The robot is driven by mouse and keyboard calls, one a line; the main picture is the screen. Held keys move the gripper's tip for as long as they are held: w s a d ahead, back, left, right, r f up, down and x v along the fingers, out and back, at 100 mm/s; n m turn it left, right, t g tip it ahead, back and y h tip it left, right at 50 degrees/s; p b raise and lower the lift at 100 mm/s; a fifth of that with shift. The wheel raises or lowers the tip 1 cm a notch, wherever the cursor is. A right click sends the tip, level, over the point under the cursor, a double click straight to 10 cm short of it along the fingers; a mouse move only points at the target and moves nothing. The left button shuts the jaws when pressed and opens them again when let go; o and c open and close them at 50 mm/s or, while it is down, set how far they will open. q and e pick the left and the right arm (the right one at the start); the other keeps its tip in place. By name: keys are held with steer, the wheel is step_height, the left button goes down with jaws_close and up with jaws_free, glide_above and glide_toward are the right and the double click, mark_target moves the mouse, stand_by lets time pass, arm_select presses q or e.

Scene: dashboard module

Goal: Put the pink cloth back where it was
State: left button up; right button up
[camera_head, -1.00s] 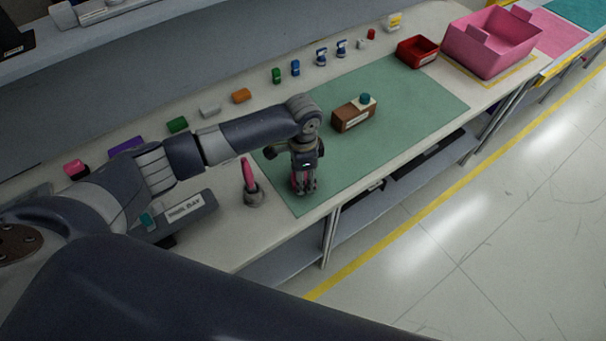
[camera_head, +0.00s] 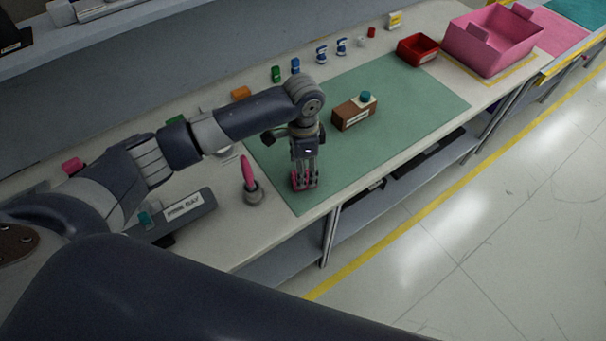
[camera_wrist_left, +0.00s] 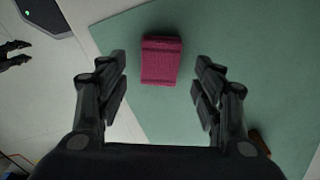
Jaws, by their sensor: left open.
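The pink cloth (camera_wrist_left: 161,60) is a small folded bundle lying on the green mat (camera_wrist_left: 215,30) in the left wrist view. In the head view only a bit of the cloth (camera_head: 298,184) shows, behind the fingers at the mat's near left part. My left gripper (camera_head: 305,184) points down over it. In the left wrist view my left gripper (camera_wrist_left: 160,90) is open, one finger to each side of the cloth's line, and I see no finger touching it.
A holder with a pink-handled item (camera_head: 250,180) stands left of the mat. A brown box with a teal knob (camera_head: 352,116) sits on the mat. A grey labelled tray (camera_head: 188,211) is left. A red bin (camera_head: 417,49) and a pink crate (camera_head: 490,45) stand at the far right.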

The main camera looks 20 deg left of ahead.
arm_select(q)
step_height(320, 180, up, 8)
steer(key=b, duration=0.1)
stand_by(0.6)
